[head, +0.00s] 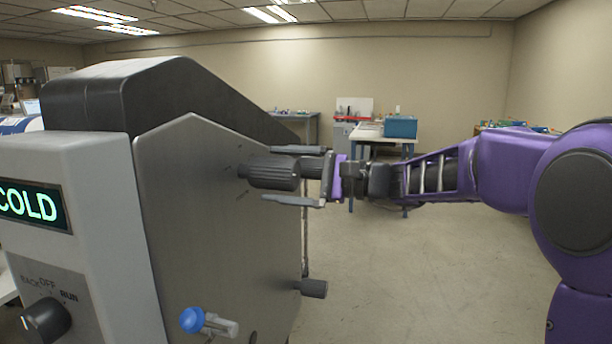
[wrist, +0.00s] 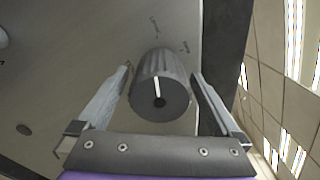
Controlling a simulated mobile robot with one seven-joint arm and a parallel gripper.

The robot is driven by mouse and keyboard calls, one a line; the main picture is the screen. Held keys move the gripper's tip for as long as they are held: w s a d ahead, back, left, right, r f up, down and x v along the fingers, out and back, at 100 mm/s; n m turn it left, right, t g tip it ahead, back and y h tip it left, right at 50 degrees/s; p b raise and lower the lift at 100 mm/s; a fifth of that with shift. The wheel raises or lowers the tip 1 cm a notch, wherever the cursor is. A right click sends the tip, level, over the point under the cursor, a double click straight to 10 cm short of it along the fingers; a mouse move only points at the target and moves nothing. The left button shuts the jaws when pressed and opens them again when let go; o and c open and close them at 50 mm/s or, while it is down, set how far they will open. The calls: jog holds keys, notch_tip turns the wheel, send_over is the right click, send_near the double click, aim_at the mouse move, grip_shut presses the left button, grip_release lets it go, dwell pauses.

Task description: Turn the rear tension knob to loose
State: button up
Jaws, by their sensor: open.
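A dark ribbed knob (head: 273,172) sticks out from the grey side plate of the laminator. In the wrist view the knob (wrist: 160,88) points its end face at the camera, with a white pointer line near the top of that face. Small printed marks lie on the plate beyond it, too small to read. My gripper (head: 270,175) is open, with one finger above and one below the knob in the head view. In the wrist view the fingers of my gripper (wrist: 162,80) stand on either side of it, with gaps showing on both sides.
A second dark knob (head: 314,288) sits lower on the machine. A blue-ended lever (head: 205,321) sticks out at the bottom. The front panel has a COLD display (head: 32,206) and a rotary switch (head: 45,320). Open floor lies to the right; a table with a blue box (head: 400,126) stands behind.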

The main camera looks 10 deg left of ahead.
jog(key=s+d+p, duration=0.1)
jog(key=d, duration=1.6)
jog(key=shift+s, duration=0.15)
